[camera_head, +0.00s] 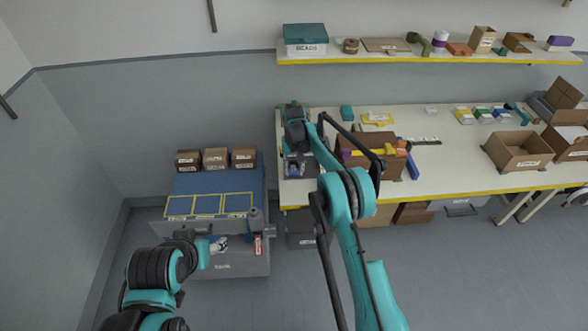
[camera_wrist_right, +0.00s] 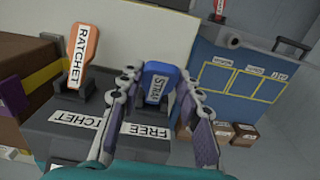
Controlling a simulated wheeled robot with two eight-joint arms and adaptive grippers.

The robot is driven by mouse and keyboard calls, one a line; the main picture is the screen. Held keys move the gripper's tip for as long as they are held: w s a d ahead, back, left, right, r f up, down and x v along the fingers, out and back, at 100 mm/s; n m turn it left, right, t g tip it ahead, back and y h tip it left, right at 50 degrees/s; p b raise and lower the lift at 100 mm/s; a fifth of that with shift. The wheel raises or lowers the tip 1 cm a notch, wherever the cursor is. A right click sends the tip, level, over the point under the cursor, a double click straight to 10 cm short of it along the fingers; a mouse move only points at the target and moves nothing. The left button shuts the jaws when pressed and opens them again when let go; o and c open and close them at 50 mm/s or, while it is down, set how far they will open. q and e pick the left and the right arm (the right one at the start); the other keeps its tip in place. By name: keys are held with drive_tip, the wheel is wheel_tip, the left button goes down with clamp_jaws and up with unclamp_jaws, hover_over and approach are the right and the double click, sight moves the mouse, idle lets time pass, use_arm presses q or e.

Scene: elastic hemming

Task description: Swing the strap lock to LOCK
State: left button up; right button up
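The strap lock is a blue lever (camera_wrist_right: 158,80) labelled STRAP, upright on a dark grey block in the right wrist view. A FREE label (camera_wrist_right: 150,131) lies in front of its base. No LOCK label is readable. My right gripper (camera_wrist_right: 157,82) is open, with one fingertip on each side of the blue lever; I cannot tell whether either touches it. In the head view my right gripper (camera_head: 295,167) is over the bench's left end, and the lever is too small to make out. My left gripper (camera_head: 210,240) is low at the cart's front, its fingers unclear.
An orange RATCHET lever (camera_wrist_right: 79,55) stands left of the blue one on the same block. A cart (camera_head: 230,265) with blue panels and several boxes stands left of the bench (camera_head: 450,150). A cardboard box (camera_head: 385,165) with coloured items sits close right of my right gripper.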

clamp_jaws()
drive_tip(key=shift+f, duration=0.1)
drive_tip(key=shift+s+f+t+b, duration=0.4)
drive_tip(key=shift+t+b, duration=0.3)
drive_tip(key=shift+b, duration=0.35)
drive_tip(key=shift+s+f+t+b, duration=0.3)
drive_tip(key=shift+f+t+b, duration=0.5)
drive_tip(key=shift+t+b, duration=0.85)
drive_tip(key=shift+s+f+t+b, duration=0.25)
drive_tip(key=shift+f+t+b, duration=0.75)
drive_tip(key=shift+b, duration=1.05)
drive_tip(key=shift+r+t, duration=0.2)
drive_tip(key=shift+t, duration=0.05)
